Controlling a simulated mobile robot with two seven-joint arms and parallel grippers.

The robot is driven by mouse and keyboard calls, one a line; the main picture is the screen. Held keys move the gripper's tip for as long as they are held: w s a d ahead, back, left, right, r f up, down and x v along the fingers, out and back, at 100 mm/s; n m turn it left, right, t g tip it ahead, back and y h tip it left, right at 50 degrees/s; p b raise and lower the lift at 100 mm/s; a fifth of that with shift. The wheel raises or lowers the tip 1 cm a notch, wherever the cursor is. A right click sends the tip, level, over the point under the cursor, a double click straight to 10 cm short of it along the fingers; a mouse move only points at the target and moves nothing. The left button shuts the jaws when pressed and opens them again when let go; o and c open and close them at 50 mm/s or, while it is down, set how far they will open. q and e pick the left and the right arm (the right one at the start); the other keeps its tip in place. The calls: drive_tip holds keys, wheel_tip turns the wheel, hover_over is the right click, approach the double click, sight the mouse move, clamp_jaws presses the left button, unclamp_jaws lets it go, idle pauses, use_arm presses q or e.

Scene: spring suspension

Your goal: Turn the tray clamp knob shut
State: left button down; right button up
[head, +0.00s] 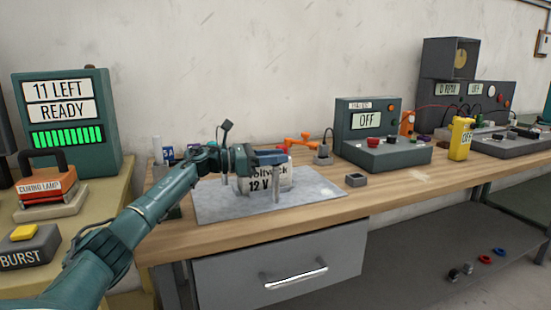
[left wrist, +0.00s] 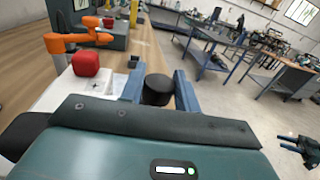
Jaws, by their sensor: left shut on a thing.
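My left gripper (head: 272,158) is over the front of a white battery (head: 270,182) marked 12 V, which stands on a grey plate (head: 325,191). In the left wrist view, a black round knob (left wrist: 157,90) sits between the two blue fingers of my left gripper (left wrist: 160,88), which is shut on it. The battery (left wrist: 68,92) shows there with a red cap (left wrist: 86,64) and a plus mark. The knob is hidden in the head view. My right gripper (left wrist: 290,147) shows small at the wrist view's right edge; its jaw opening is unclear.
A grey box reading OFF (head: 366,120), a small grey cup (head: 356,180) and a yellow meter (head: 461,139) are to the right. A drawer (head: 285,270) is below the bench top. The front of the plate is clear.

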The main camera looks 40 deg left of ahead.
use_arm(q)
drive_tip(key=c, duration=1)
unclamp_jaws()
drive_tip(key=shift+c, duration=0.2)
wheel_tip(320, 180, up, 9)
drive_tip(key=shift+r+p, duration=0.1)
drive_tip(key=shift+p, duration=0.75)
drive_tip(key=shift+r, duration=0.45)
use_arm(e)
drive_tip(key=shift+s+d+r+m, duration=0.15)
drive_tip(key=shift+d+r, duration=0.05)
drive_tip(key=shift+r, duration=0.35)
drive_tip(key=shift+s+d+r+m, duration=0.1)
drive_tip(key=shift+d+r+m, duration=0.1)
drive_tip(key=shift+r, duration=0.35)
drive_tip(key=shift+w+f+t, duration=0.1)
drive_tip(key=shift+t, duration=0.2)
